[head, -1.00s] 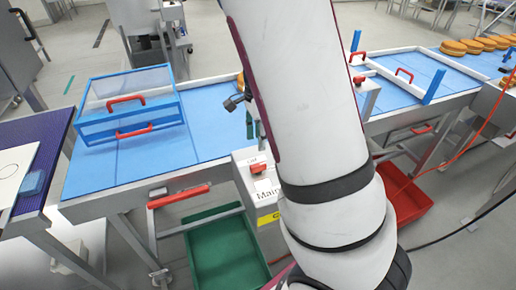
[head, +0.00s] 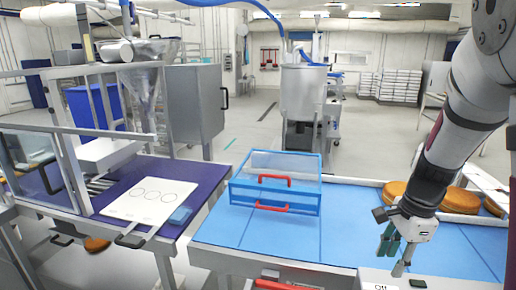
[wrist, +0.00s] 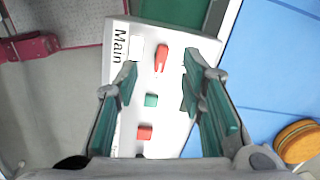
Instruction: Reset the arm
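My gripper (head: 392,252) hangs from my arm at the right of the head view, pointing down over the front edge of the blue conveyor belt. In the wrist view my gripper (wrist: 158,88) has its two green-padded fingers wide apart with nothing between them. Below the fingers is a white control box (wrist: 135,60) marked "Main". It carries a red switch (wrist: 162,58), a green button (wrist: 152,100) and a red button (wrist: 144,132). In the head view only the top of the box (head: 385,280) shows at the bottom edge.
A blue-framed clear guard with red handles (head: 275,182) stands on the blue belt (head: 250,235). Brown rounds (head: 458,200) lie at the right, behind my gripper. At the left a white plate with circles (head: 150,200) lies on a purple belt (head: 200,178).

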